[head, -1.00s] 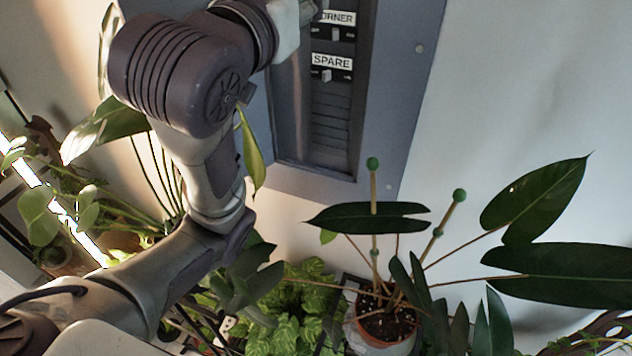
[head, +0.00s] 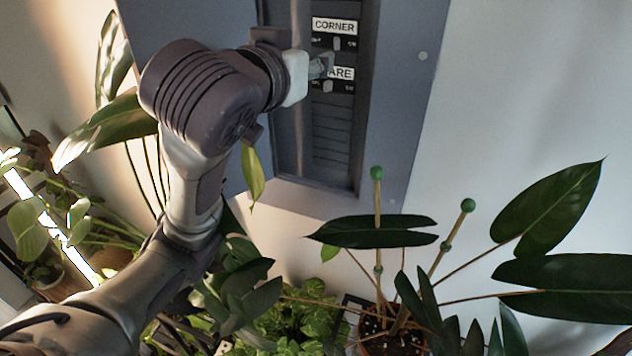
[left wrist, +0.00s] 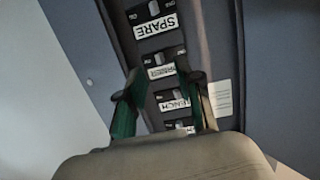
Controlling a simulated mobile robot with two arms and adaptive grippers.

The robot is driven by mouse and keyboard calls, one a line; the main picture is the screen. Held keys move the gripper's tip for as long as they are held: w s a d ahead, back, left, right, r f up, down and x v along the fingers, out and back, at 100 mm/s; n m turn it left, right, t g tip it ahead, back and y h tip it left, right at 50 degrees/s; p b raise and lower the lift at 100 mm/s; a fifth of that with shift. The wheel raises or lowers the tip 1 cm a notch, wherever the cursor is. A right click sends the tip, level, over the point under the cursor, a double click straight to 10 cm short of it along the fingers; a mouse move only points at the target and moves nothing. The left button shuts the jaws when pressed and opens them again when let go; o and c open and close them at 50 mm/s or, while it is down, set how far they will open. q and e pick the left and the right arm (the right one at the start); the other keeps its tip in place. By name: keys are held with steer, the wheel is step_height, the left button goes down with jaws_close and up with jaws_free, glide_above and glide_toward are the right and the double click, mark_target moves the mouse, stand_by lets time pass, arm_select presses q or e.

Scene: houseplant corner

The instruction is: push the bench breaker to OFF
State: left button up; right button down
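The bench breaker (left wrist: 181,94) shows in the left wrist view, upside down, its label partly covered by a finger of my left gripper (left wrist: 164,80). The two green-sided fingers stand apart with nothing between them, in front of the bench and corner rows. I cannot tell which way the bench switch is set. In the head view my left gripper (head: 326,65) overlaps the start of the spare label (head: 342,74), below the corner label (head: 333,26); the bench row is out of frame. Whether the fingers touch the panel is unclear. My right gripper is not in view.
The grey breaker panel (head: 395,120) is on the wall, its door (head: 180,20) open to the left. A potted plant with long dark leaves (head: 375,232) and green-tipped stakes stands below right. More foliage (head: 300,315) lies under my arm. The wall at right is clear.

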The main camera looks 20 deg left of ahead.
arm_select(q)
steer(key=w+f+g, duration=0.2)
steer(key=f, duration=1.1)
steer(key=w+f+g, duration=0.3)
steer(key=f, duration=0.9)
steer(key=shift+w+a+f, duration=0.2)
steer(key=shift+a+f, duration=0.1)
steer(key=shift+f, duration=0.05)
steer(key=s+a+f+m+g, duration=0.1)
steer(key=s+f+g, duration=0.3)
steer(key=s+f, duration=0.9)
steer(key=s+a+f+g, duration=0.25)
steer(key=s+f, duration=0.75)
steer(key=s, duration=0.6)
step_height(320, 180, down, 28)
steer(key=s+g+b, duration=0.2)
steer(key=s, duration=0.1)
steer(key=s+a+f+g, duration=0.1)
steer(key=s+a+f, duration=0.1)
steer(key=s+f, duration=1.4)
steer(key=shift+m+y, duration=0.4)
